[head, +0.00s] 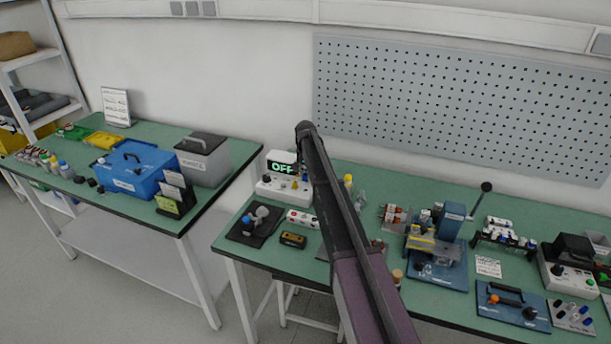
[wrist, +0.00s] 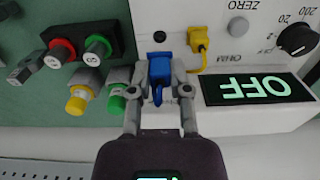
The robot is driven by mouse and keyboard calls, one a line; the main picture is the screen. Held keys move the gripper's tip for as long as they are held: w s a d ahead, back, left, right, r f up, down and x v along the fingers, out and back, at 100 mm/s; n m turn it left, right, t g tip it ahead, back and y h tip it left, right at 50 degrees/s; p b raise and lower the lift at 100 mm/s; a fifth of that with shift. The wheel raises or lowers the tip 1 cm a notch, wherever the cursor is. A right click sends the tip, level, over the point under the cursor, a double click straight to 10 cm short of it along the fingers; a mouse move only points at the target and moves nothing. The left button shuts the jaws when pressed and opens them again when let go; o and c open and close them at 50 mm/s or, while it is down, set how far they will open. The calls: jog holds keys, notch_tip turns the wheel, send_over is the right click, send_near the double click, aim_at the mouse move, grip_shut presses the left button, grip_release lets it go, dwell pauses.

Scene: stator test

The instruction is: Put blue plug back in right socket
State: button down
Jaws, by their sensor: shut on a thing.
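My gripper (wrist: 160,68) is shut on the blue plug (wrist: 160,72) in the wrist view, one finger on each side of it. A short blue lead curls down from the plug. The plug is in front of the white meter panel (wrist: 220,65); I cannot tell whether its tip touches the panel. A dark round socket (wrist: 159,36) shows just above the plug. A yellow plug (wrist: 200,38) with a yellow lead sits in the panel to the right.
The meter display (wrist: 258,89) reads OFF, upside down in the wrist view. A black dial (wrist: 297,40) is beside it. Red and green terminals (wrist: 80,50) and yellow and green knobbed parts (wrist: 97,95) are close left of my gripper. Other devices crowd the green bench (head: 330,170).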

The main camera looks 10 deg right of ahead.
jog(key=shift+f+b, duration=1)
jog(key=shift+f, duration=0.3)
jog(key=shift+f+b, duration=1.15)
jog(key=shift+b, duration=0.05)
dwell(1.8)
jog(key=c, duration=0.5)
grip_release()
jog(key=shift+r, duration=0.1)
notch_tip(320, 180, up, 6)
jog(key=p, duration=0.6)
jog(key=shift+r+p, duration=0.25)
jog(key=shift+p, duration=0.15)
jog(key=s, duration=3)
jog(key=shift+d, duration=0.4)
